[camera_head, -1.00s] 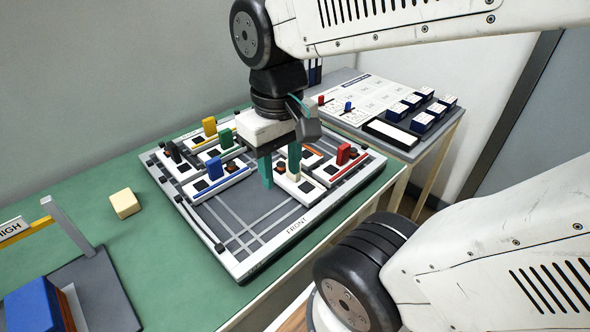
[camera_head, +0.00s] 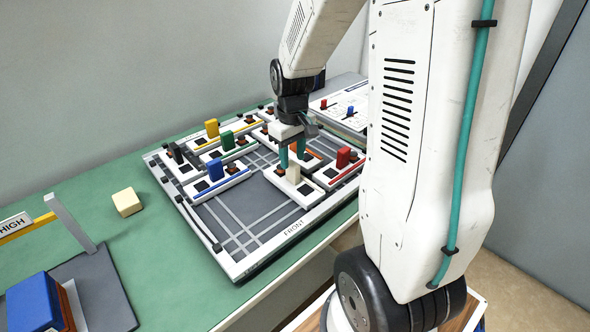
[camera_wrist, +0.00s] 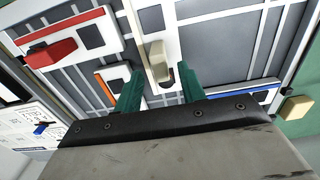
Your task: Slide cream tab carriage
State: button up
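The cream tab (camera_head: 293,173) stands upright on a white carriage (camera_head: 299,191) at the front right of the sliding board. In the wrist view the cream tab (camera_wrist: 157,62) shows between my two green fingertips, with a gap on each side. My gripper (camera_head: 292,163) is open and points down just behind and above the tab in the head view. Its fingers are apart and hold nothing. In the wrist view my gripper (camera_wrist: 159,68) lines up with the tab, but I cannot tell whether the tips reach down beside it.
The red-tab carriage (camera_head: 343,158) is close on the right, an orange-striped carriage (camera_wrist: 113,86) behind. The blue-tab carriage (camera_head: 216,170) is to the left, with green (camera_head: 228,141) and yellow (camera_head: 212,128) tabs farther back. Grey track (camera_head: 245,205) left of the cream carriage is clear.

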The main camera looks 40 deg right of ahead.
aim_at(293, 163)
notch_tip(293, 163, down, 5)
jog(key=shift+f, duration=0.1)
dwell(0.3)
grip_shut()
jog(key=w, duration=1)
jog(key=shift+a, duration=0.1)
grip_release()
